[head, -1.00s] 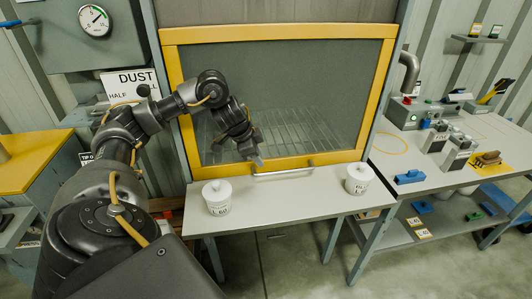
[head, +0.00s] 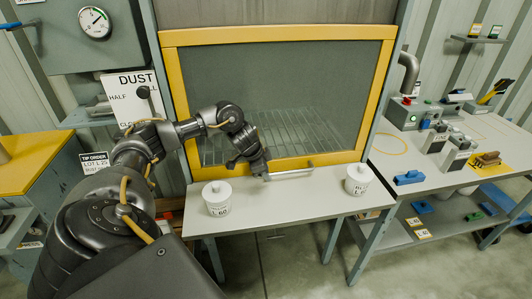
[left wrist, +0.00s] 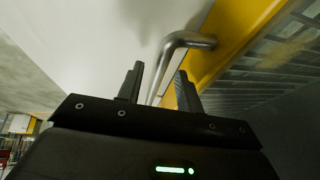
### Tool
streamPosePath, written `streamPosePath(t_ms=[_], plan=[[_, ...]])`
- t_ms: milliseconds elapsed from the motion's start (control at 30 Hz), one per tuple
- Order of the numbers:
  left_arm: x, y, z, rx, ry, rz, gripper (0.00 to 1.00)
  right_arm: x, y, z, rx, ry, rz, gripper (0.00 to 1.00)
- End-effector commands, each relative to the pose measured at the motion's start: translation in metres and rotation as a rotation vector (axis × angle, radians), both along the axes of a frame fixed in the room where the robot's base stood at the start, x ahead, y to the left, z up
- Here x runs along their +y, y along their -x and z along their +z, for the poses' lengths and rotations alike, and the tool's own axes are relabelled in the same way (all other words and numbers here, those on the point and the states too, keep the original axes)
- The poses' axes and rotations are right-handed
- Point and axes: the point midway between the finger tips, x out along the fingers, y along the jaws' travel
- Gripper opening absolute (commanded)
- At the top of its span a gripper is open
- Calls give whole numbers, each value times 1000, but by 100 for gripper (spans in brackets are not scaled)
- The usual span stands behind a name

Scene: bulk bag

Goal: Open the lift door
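The lift door (head: 345,150) is a dark glass panel in a yellow frame, its lower edge down near the grey worktop. A silver bar handle (head: 292,171) runs along its bottom rail. My left gripper (head: 265,171) is at the left end of the handle. In the left wrist view, the fingers of my left gripper (left wrist: 160,88) stand apart, with the bent metal handle (left wrist: 186,40) reaching between them. The gap looks open; I cannot tell whether a finger touches the bar. The yellow door frame (left wrist: 238,35) shows beyond it. My right gripper is not in view.
A side bench (head: 450,180) at right holds small devices and a blue block (head: 410,178). A pressure gauge (head: 94,20) is at upper left.

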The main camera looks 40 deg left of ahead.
Motion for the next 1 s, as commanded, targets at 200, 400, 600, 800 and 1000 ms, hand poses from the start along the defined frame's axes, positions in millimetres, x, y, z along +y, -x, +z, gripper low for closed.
streamPosePath(t_ms=[200, 400, 600, 800, 1000], plan=[[0, -1, -3, -1, -1, 0, 36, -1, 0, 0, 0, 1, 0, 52], [0, -1, -3, 0, 0, 0, 24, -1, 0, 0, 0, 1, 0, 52], [0, -1, -3, 0, 0, 0, 0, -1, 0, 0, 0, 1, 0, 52], [0, -1, -3, 0, 0, 0, 0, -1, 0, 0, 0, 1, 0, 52], [7, 2, 7, 0, -1, 12, 0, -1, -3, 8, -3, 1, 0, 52]])
